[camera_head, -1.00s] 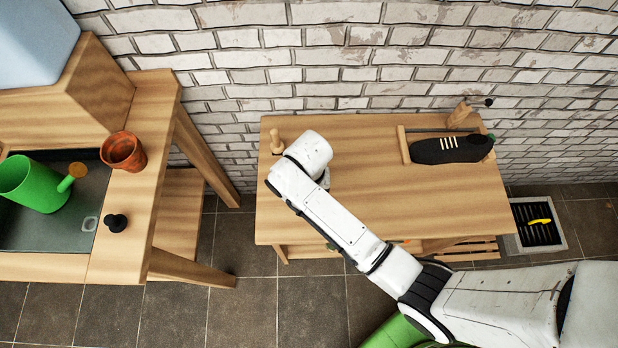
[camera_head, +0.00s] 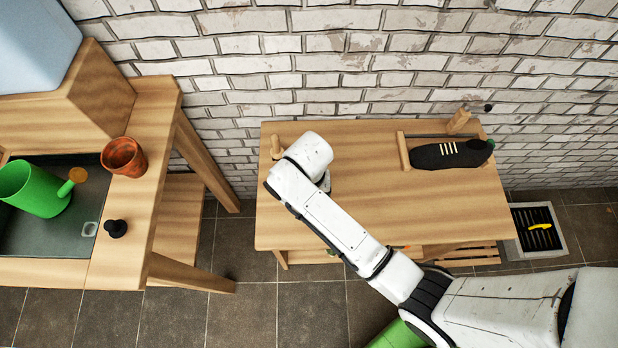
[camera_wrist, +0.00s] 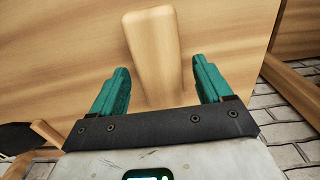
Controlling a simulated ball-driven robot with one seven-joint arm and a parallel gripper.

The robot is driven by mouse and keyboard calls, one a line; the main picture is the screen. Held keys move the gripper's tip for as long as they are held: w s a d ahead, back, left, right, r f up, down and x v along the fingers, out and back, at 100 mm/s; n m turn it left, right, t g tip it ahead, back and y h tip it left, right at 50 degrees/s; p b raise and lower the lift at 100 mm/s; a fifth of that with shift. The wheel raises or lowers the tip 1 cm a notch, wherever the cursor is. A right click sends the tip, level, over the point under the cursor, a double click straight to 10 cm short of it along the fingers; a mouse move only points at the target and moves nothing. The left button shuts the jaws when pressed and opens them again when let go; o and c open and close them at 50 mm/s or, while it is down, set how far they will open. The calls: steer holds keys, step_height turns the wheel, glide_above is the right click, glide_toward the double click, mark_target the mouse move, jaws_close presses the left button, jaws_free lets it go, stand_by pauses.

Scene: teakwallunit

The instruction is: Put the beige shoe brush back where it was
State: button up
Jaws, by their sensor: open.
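A beige, tapered wooden piece (camera_wrist: 155,45) shows in the wrist view, between and beyond my fingertips. It may be the shoe brush or its handle, but I cannot tell for sure. My gripper (camera_wrist: 161,70) is open, with one teal finger on each side of the piece and gaps between. In the head view my own arm hides the gripper over the left part of the wooden bench (camera_head: 375,205). A small beige wooden thing (camera_head: 277,148) stands at the bench's back left corner, partly behind my arm.
A black shoe (camera_head: 450,154) lies at the bench's back right beside a wooden-ended rack (camera_head: 403,150). A brick wall (camera_head: 350,80) runs behind. On the left stands a wooden unit with a terracotta pot (camera_head: 124,157) and a green watering can (camera_head: 35,190). The bench's middle is clear.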

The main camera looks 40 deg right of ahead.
step_height(320, 180, up, 10)
steer(key=r, duration=0.1)
steer(key=s+d+f+n, duration=0.1)
steer(key=s+d+n, duration=0.2)
steer(key=s, duration=0.5)
steer(key=s+d+n+t, duration=0.1)
steer(key=s+d+n, duration=0.2)
steer(key=s, duration=0.6)
steer(key=shift+d+f+n, duration=0.3)
steer(key=shift+d+f, duration=0.05)
steer(key=shift+d, duration=0.4)
